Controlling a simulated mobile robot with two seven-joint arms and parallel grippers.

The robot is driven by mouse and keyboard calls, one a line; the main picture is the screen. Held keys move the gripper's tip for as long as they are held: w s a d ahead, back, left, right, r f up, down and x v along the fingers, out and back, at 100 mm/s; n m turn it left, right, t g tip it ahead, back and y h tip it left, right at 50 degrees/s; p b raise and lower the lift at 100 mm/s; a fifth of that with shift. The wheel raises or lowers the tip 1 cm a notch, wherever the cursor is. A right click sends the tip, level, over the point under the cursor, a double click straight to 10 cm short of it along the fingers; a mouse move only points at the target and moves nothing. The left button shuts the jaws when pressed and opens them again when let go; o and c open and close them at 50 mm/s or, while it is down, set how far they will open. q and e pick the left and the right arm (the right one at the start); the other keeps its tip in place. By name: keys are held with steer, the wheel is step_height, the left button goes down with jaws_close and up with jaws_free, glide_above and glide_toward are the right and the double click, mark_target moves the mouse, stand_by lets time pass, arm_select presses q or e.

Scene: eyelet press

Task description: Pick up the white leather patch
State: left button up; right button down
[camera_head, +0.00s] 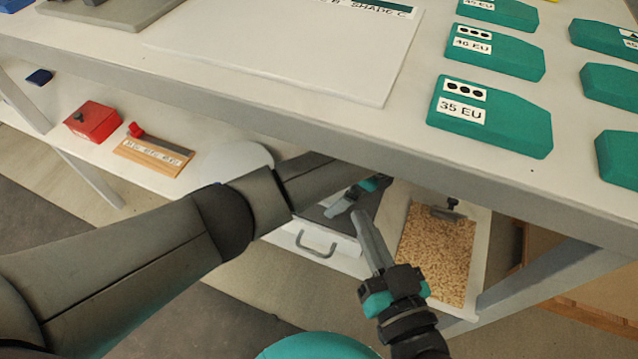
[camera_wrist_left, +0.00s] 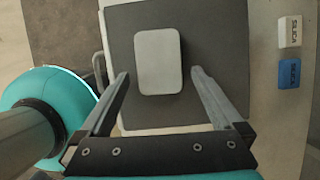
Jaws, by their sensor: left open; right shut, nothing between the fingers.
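The white leather patch (camera_wrist_left: 158,60) is a pale rounded rectangle lying flat on a dark grey surface (camera_wrist_left: 205,50) in the left wrist view. In that view my left gripper (camera_wrist_left: 158,76) is open, with one finger on each side of the patch's near part; whether they touch it I cannot tell. In the head view my left gripper (camera_head: 345,202) reaches under the table edge over a white drawer-like unit, and the patch is not visible there. My right gripper (camera_head: 366,232) is shut and empty, close in front of the left one.
A red box (camera_head: 93,121) lies on the shelf at left. White (camera_wrist_left: 290,33) and blue (camera_wrist_left: 289,74) labelled blocks lie beside the dark surface.

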arm_select(q)
steer(key=shift+c, duration=0.2)
steer(key=c, duration=1.3)
